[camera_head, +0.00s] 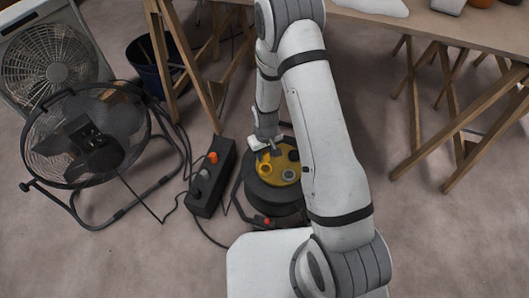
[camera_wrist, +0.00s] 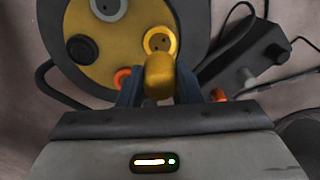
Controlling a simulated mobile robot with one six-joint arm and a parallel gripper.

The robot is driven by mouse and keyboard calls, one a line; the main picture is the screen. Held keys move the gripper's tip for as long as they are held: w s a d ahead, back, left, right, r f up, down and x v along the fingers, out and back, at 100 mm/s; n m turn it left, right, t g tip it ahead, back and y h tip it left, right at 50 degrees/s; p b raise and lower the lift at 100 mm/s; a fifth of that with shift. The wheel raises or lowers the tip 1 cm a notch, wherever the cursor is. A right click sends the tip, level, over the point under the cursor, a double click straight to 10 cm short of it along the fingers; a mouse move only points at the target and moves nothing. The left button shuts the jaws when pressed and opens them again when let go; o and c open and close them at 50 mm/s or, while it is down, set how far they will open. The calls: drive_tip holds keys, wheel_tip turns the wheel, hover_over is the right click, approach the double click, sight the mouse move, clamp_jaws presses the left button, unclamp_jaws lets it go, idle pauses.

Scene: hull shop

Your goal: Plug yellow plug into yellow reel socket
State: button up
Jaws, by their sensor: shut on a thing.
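My gripper (camera_wrist: 160,84) is shut on the yellow plug (camera_wrist: 159,76), a rounded yellow body between the two dark fingers. The yellow reel socket (camera_wrist: 160,41), a yellow ring with a dark centre, shows just beyond the plug on the reel's yellow face (camera_wrist: 122,42). The plug overlaps the ring's lower edge in this view. Its front end is hidden, and I cannot tell if it touches the socket. In the head view my gripper (camera_head: 263,147) is over the left part of the black cable reel (camera_head: 277,204), whose yellow top faces up.
The reel face also has grey (camera_wrist: 110,7), black (camera_wrist: 82,48) and partly hidden orange (camera_wrist: 122,78) sockets. A black power box (camera_head: 208,184) with an orange plug (camera_head: 212,157) stands left of the reel. A floor fan (camera_head: 92,140), cables, a blue bucket (camera_head: 150,68) and trestle tables surround it.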

drive_tip(key=shift+f+b, duration=2.05)
drive_tip(key=shift+f, duration=0.85)
drive_tip(key=shift+s, duration=0.2)
drive_tip(key=shift+f+b, duration=0.45)
drive_tip(key=shift+f, duration=0.1)
idle(0.3)
drive_tip(key=o, duration=1)
drive_tip(key=shift+r+p, duration=1.65)
drive_tip(key=shift+r, duration=2.3)
